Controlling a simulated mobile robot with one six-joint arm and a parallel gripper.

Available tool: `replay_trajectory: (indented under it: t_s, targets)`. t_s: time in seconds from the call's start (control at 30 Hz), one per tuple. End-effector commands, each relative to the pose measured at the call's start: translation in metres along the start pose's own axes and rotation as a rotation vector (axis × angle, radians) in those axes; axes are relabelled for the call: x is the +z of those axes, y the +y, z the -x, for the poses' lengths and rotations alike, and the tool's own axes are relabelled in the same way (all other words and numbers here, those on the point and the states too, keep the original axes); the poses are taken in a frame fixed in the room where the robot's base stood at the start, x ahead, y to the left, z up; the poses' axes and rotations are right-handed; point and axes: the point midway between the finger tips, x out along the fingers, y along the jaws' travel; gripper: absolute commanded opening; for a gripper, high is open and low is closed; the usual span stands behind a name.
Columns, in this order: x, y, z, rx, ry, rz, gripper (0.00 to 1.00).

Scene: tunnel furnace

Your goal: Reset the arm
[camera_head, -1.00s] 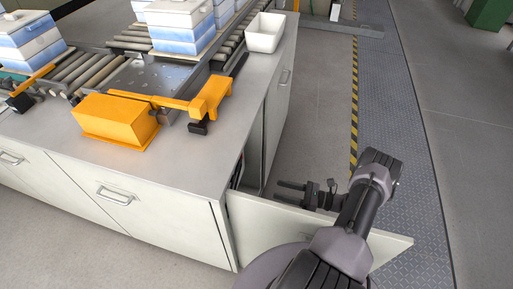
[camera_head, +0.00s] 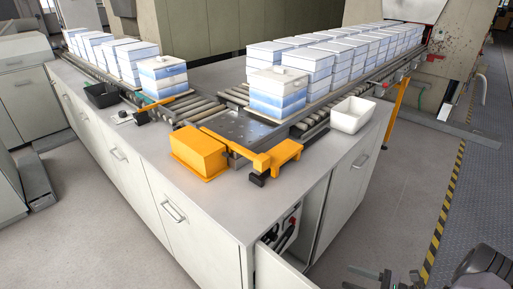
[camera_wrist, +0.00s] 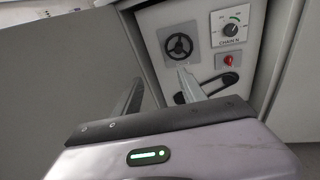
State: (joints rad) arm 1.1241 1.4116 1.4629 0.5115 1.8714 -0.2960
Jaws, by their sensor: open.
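My gripper (camera_head: 363,278) shows at the bottom right of the head view, in front of the open cabinet door. It is open and empty, partly cut off by the lower edge. In the wrist view, the two fingers of my gripper (camera_wrist: 160,92) stand apart with nothing between them. They point toward a control panel (camera_wrist: 200,60) inside the cabinet. The panel has a black handwheel (camera_wrist: 179,45), a dial (camera_wrist: 231,28), a red knob (camera_wrist: 228,61) and a black handle (camera_wrist: 222,84). The panel also shows in the head view (camera_head: 285,233). I cannot tell the exact gap between fingers and panel.
The cabinet door (camera_head: 275,272) hangs open by my arm. The counter (camera_head: 205,212) carries an orange box (camera_head: 199,152), a white bin (camera_head: 352,115), roller conveyors and many blue-and-white blocks (camera_head: 278,95). The floor (camera_head: 410,165) right of the counter is clear.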

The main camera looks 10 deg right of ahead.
Motion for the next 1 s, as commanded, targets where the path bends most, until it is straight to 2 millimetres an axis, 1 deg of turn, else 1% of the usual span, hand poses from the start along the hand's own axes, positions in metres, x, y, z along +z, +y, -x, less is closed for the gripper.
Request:
replay_trajectory:
  t_s: [0.03,0.17,0.2,0.27,0.3,0.37,0.4,0.47,0.5,0.57,0.6,0.67,0.7,0.8,0.83,0.9,1.0]
  targets:
    - [0.016,-0.001,-0.005,0.039,0.032,0.033,0.49]
    - [0.059,0.003,-0.022,0.154,0.131,0.131,0.49]
    - [0.074,0.006,-0.028,0.192,0.166,0.169,0.49]
    - [0.098,0.013,-0.039,0.257,0.223,0.231,0.49]
    - [0.116,0.019,-0.047,0.304,0.266,0.281,0.49]
    - [0.146,0.033,-0.060,0.383,0.339,0.373,0.49]
    - [0.169,0.045,-0.069,0.440,0.394,0.447,0.49]
    - [0.203,0.069,-0.083,0.528,0.480,0.575,0.49]
    - [0.224,0.087,-0.090,0.581,0.537,0.667,0.49]
    - [0.252,0.116,-0.098,0.651,0.617,0.811,0.49]
    - [0.268,0.135,-0.101,0.691,0.666,0.910,0.49]
    - [0.289,0.165,-0.104,0.740,0.733,1.066,0.49]
    - [0.301,0.185,-0.103,0.764,0.773,1.175,0.49]
    - [0.323,0.229,-0.098,0.796,0.852,1.445,0.49]
    - [0.327,0.240,-0.096,0.796,0.868,1.521,0.49]
    - [0.334,0.261,-0.090,0.787,0.896,1.681,0.49]
    - [0.338,0.279,-0.084,0.762,0.915,1.845,0.49]
